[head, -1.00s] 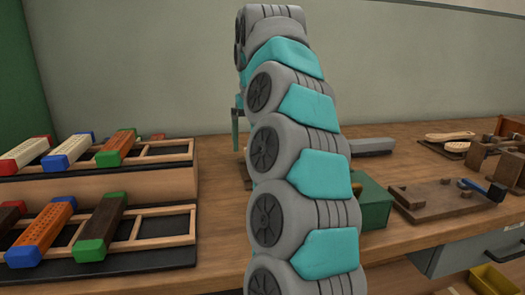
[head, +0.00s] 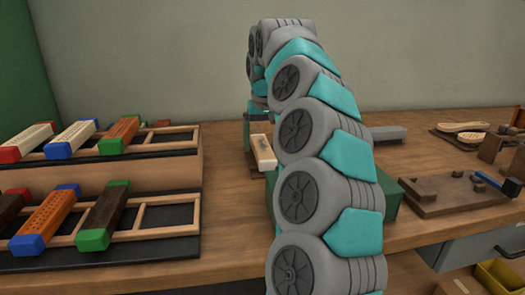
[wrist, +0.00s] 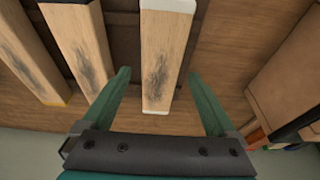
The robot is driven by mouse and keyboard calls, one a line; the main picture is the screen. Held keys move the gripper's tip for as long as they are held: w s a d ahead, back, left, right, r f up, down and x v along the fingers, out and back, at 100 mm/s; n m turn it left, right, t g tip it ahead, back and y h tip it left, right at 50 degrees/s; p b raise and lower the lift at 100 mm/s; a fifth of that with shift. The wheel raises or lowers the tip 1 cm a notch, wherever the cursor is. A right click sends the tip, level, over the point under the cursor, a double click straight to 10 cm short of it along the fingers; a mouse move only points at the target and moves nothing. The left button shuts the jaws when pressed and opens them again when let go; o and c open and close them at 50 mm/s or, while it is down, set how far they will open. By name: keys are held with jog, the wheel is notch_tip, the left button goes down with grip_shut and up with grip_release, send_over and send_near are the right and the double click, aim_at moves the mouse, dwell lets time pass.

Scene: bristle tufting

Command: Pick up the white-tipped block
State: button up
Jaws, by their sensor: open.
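The white-tipped block (wrist: 165,60) is a pale wooden bar with a dark smudge and white at both ends. In the wrist view it lies between the two green fingers of my gripper (wrist: 160,76), with a gap on each side, wider on the right. My gripper is open and empty. In the head view a pale block with a white near end (head: 263,151) shows just left of my arm, below my gripper. My gripper is mostly hidden there by the arm. How high the fingers are above the block I cannot tell.
In the wrist view two similar blocks lie to the left, one with a yellow end (wrist: 35,60) and one (wrist: 82,50) close to the left finger. A brown box (wrist: 290,85) is at right. Racks of coloured-end blocks (head: 170,215) stand left in the head view.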

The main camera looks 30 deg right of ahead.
jog(key=shift+w+f, duration=0.1)
jog(key=shift+f, duration=0.5)
grip_shut()
dwell(0.3)
